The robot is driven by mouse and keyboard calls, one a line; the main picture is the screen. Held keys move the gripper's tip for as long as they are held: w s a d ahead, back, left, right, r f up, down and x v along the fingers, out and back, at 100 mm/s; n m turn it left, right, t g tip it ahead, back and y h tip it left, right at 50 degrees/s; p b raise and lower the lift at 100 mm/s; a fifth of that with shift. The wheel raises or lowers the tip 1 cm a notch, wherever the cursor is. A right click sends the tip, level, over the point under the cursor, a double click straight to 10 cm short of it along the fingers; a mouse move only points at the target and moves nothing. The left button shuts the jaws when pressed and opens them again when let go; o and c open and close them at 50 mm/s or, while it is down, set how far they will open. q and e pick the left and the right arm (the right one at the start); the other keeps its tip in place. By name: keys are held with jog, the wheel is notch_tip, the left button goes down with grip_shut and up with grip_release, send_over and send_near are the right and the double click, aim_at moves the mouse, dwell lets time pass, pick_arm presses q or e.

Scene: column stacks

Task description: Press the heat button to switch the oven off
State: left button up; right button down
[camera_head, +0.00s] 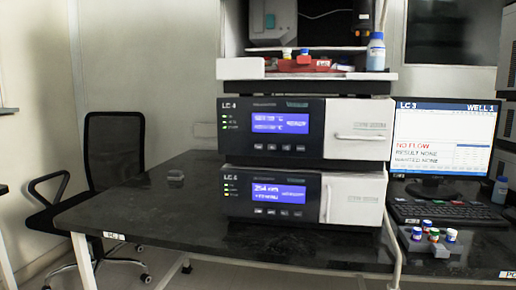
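Two dark instrument units are stacked on the black bench. The upper unit (239,112), labelled LC 4, has a lit blue display (281,123), green lights at its left, and a white door (357,131) with a handle. Its display lines appear to end in °C, though the digits are blurred. A row of small buttons (279,147) sits below that display; their labels are too small to read. The lower unit (240,204) has a blue display reading about 254 nm and its own button row (279,212). Neither of my grippers is in view.
A monitor (443,143) showing "NO FLOW" and a keyboard (450,212) stand right of the stack. Several small capped vials (433,235) are near the right front. A blue-capped bottle (376,52) stands on top. The bench (140,215) left of the stack is mostly clear.

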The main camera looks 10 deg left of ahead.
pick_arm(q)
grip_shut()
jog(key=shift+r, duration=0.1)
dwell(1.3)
